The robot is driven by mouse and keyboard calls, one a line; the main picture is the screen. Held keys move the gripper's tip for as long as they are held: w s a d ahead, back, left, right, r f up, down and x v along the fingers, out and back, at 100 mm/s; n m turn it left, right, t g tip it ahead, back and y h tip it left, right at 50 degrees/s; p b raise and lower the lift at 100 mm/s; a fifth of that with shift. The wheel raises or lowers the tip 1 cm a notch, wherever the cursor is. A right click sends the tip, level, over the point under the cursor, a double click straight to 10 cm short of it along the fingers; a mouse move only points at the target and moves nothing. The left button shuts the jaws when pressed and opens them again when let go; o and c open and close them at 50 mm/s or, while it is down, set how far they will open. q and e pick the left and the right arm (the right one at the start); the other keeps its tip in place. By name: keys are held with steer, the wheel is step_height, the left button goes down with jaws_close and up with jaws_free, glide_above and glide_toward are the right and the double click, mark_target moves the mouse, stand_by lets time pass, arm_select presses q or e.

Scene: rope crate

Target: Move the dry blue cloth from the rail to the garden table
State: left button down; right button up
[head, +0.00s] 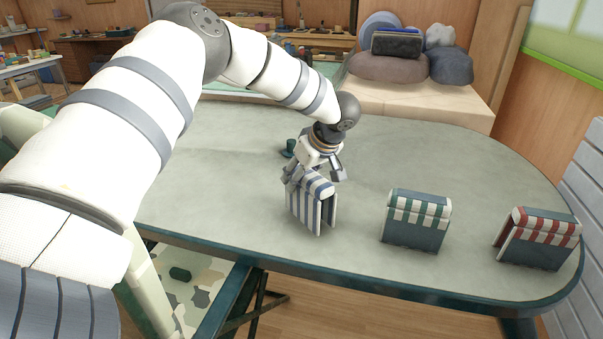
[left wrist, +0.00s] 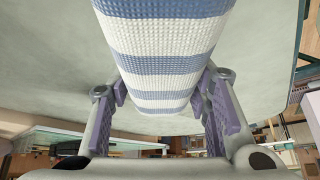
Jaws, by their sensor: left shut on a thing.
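A blue-and-white striped cloth (head: 312,206), folded over with two hanging sides, is at the table's middle. It also fills the top of the left wrist view (left wrist: 163,50). My left gripper (head: 314,176) is shut on the cloth's upper edge, with a finger on either side of it in the wrist view. The grey-green garden table (head: 420,150) lies under the cloth. I cannot tell whether the cloth's lower edge touches the tabletop. No rail can be clearly made out. My right gripper is not in view.
A small dark green object (head: 290,148) is just behind my gripper. The back right of the tabletop is clear.

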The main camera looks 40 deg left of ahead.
arm_select(q)
steer(key=shift+f, duration=0.5)
steer(key=c, duration=0.8)
jaws_free()
steer(key=shift+o, duration=0.2)
steer(key=v, duration=1.2)
